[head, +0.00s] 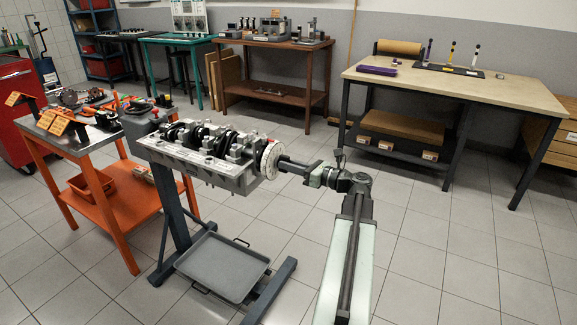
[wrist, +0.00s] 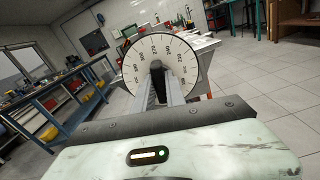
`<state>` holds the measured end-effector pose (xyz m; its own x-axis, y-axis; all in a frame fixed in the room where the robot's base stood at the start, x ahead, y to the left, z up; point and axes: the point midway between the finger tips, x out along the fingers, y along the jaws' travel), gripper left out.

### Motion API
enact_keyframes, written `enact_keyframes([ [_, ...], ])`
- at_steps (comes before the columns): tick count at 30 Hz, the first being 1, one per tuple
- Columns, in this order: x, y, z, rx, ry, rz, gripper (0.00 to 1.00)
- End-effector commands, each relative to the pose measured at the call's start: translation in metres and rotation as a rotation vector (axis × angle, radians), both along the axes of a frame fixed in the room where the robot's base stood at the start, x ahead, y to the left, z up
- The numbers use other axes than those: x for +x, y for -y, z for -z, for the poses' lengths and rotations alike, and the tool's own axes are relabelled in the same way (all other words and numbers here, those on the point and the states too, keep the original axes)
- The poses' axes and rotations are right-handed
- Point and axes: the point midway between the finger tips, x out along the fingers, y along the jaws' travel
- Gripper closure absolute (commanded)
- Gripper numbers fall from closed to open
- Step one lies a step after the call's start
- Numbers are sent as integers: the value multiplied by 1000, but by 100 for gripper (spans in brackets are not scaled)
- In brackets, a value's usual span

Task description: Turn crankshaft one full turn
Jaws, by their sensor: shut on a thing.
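The crankshaft (head: 205,138) lies along the top of a grey engine block (head: 215,172) on a stand. A white degree wheel (head: 270,159) is at the block's right end. My gripper (head: 283,162) reaches it from the right, level with the wheel's middle. In the wrist view the degree wheel (wrist: 160,62) faces me with printed numbers. My gripper's jaws (wrist: 158,82) are shut on a dark part at the wheel's centre, which looks like the crank's end. The jaws hide much of that part and the lower wheel.
A grey drip tray (head: 222,266) sits low on the stand's base. An orange cart (head: 120,205) with parts stands to the left. A wooden workbench (head: 455,82) is at the back right. The tiled floor to the right is clear.

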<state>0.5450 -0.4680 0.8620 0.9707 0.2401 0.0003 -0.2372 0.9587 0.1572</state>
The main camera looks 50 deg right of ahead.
Motion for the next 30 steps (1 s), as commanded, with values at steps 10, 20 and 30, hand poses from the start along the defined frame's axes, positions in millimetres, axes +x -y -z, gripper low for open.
enact_keyframes([
  [10,-1,0,2,314,-85,-1,100],
  [20,-1,0,3,618,-160,0,100],
  [30,-1,0,3,906,-230,0,100],
])
